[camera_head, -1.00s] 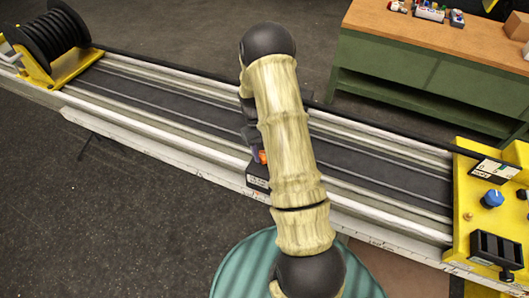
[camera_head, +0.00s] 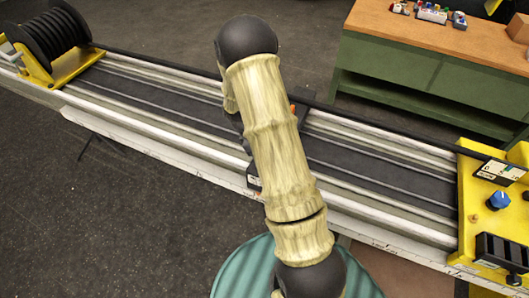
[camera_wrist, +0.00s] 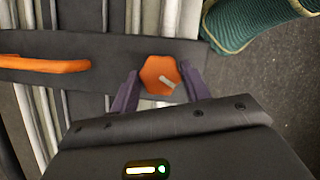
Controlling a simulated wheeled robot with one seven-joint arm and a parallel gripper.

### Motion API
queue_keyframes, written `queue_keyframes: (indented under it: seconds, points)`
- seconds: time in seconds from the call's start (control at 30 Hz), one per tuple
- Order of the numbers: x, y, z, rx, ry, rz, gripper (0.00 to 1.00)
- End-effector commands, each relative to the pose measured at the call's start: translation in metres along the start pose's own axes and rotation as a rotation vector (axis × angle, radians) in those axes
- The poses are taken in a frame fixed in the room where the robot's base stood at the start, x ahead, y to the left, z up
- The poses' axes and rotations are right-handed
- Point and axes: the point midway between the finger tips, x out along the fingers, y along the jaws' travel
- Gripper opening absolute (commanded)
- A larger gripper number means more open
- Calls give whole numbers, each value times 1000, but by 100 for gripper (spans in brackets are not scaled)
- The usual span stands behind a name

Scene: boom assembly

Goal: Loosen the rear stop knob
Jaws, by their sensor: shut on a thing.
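An orange lobed knob (camera_wrist: 157,70) with a pale pointer mark sits on a dark stop bar (camera_wrist: 219,57) in the wrist view. My gripper (camera_wrist: 161,77) has its two purple fingers on either side of the knob and is shut on it. An orange handle (camera_wrist: 45,64) lies on the same dark bar to the left. In the head view my arm covers the gripper and the knob. A small orange part (camera_head: 293,108) shows just right of my arm, above the rail.
The long rail (camera_head: 390,180) crosses the head view, with a black cable reel (camera_head: 48,40) at its left end and a yellow control box (camera_head: 480,225) with a blue knob (camera_head: 498,201) at its right. A green workbench (camera_head: 430,75) stands behind. Dark floor is open in front.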

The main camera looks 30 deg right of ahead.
Motion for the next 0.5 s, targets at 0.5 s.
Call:
queue_keyframes:
  seconds: [0.5]
  points:
    - [0, -2, -1, -257, 2, 108, 24]
